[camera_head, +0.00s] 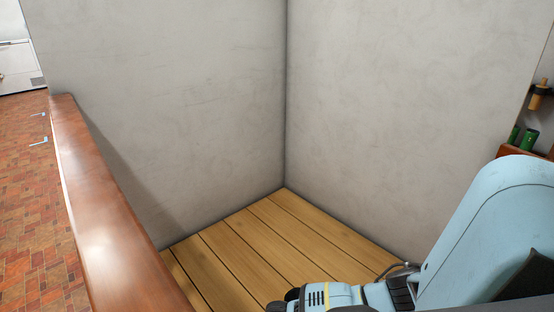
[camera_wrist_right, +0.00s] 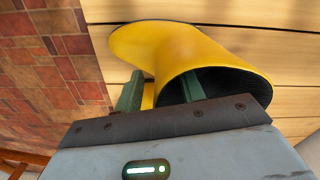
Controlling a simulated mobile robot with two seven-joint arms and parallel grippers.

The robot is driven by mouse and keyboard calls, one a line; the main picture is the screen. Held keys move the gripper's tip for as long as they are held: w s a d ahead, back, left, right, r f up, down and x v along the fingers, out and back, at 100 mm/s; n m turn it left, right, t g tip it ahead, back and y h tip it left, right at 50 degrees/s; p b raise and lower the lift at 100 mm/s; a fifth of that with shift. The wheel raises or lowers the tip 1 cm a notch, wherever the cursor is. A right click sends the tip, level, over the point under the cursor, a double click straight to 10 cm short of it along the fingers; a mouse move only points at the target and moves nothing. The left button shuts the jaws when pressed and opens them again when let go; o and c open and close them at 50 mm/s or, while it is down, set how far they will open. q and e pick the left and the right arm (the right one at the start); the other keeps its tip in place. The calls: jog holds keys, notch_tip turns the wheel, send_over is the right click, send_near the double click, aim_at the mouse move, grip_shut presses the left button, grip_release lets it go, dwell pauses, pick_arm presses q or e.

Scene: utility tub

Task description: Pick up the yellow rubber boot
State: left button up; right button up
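The yellow rubber boot (camera_wrist_right: 165,48) is on light wooden planks in the right wrist view. Its dark opening (camera_wrist_right: 235,83) faces my right gripper and its foot part points to the upper left. My right gripper (camera_wrist_right: 162,88) has its two green fingers apart, with the boot's near wall between them. One finger is at the boot's opening and the other is outside, on the left. Whether either finger touches the boot is hard to tell. The boot does not show in the head view, where my right arm (camera_head: 480,240) reaches in from the right. My left gripper is not in view.
Plain grey walls (camera_head: 200,100) meet in a corner behind the plank floor (camera_head: 270,240). A reddish wooden ledge (camera_head: 100,220) runs along the left, with brick-coloured tiles (camera_head: 30,190) beyond it. Green items (camera_head: 528,138) stand on a shelf at the right.

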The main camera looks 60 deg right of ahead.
jog(key=shift+r, duration=0.1)
jog(key=shift+c, duration=0.2)
grip_shut()
dwell(1.0)
